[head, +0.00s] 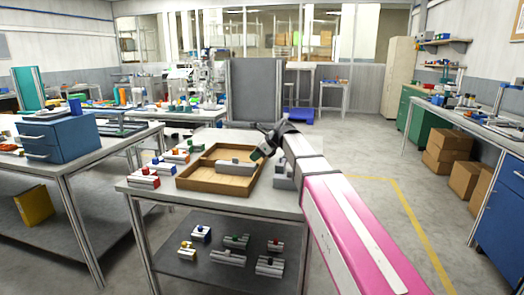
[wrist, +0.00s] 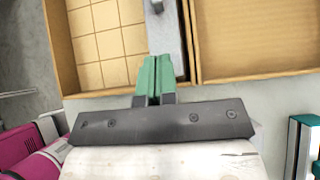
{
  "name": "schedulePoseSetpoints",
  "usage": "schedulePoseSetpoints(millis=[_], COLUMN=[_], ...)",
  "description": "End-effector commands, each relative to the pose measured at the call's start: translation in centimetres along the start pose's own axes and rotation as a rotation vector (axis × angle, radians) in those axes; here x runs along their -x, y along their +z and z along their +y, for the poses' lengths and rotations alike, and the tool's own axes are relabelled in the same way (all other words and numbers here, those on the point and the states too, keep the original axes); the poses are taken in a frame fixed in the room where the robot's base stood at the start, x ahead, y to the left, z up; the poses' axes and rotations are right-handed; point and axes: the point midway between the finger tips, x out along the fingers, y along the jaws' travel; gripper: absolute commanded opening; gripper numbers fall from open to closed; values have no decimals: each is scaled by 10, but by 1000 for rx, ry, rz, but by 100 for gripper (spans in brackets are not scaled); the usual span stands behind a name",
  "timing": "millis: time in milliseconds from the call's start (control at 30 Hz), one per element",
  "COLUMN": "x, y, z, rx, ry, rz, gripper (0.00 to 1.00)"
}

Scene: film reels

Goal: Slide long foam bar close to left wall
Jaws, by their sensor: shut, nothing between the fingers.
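A light grey bar (head: 236,167), which I take for the long foam bar, lies in a shallow wooden tray (head: 196,187) on the near table. In the wrist view the bar (wrist: 165,34) lies along the tray's inner divider, with a bare gridded floor to its left. My gripper (head: 257,155) is over the tray's right part. Its green fingers (wrist: 154,72) are pressed together and empty, at the bar's near end. I cannot tell if they touch it. The fingers hide part of that end.
Several small blocks with coloured knobs stand left of the tray, including a red one (head: 143,178). A grey block (head: 284,176) stands at its right. More blocks lie on the lower shelf (head: 180,272). A blue drawer unit (head: 58,139) stands on the left table.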

Motion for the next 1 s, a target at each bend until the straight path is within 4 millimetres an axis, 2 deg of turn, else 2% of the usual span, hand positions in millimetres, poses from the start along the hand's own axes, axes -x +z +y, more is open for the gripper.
schedulePoseSetpoints(millis=[100, 300, 867, 1000], x=[-21, -38, -45, -60], y=[3, 22, 30, 45], z=[-1, -1, 0, -1], rx=[1, 2, 0, 3], ry=[1, 1, 0, 2], rz=[0, 0, -1, 0], gripper=[0, 0, 0, 0])
